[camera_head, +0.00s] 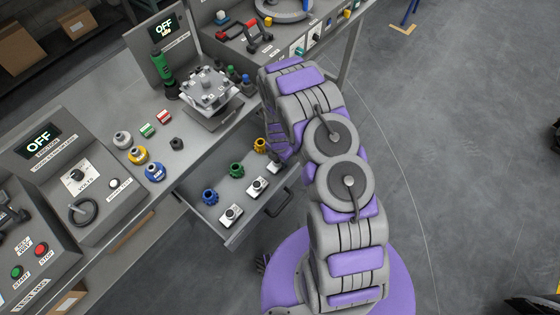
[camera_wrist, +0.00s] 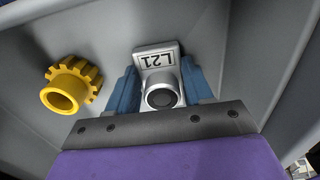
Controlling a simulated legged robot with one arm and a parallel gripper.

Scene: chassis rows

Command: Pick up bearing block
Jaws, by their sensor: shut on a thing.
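In the head view my arm reaches to the drawer's far end and mostly hides the held block. Two other bearing blocks stand in the drawer, one nearer (camera_head: 231,215) and one in the middle (camera_head: 257,187).
A yellow gear (camera_wrist: 70,85) lies left of the held block in the wrist view. Green (camera_head: 236,170) and blue (camera_head: 209,196) gears share the drawer. Drawer walls are close around my gripper. The bench (camera_head: 190,140) holds a fixture (camera_head: 209,88) and several small parts.

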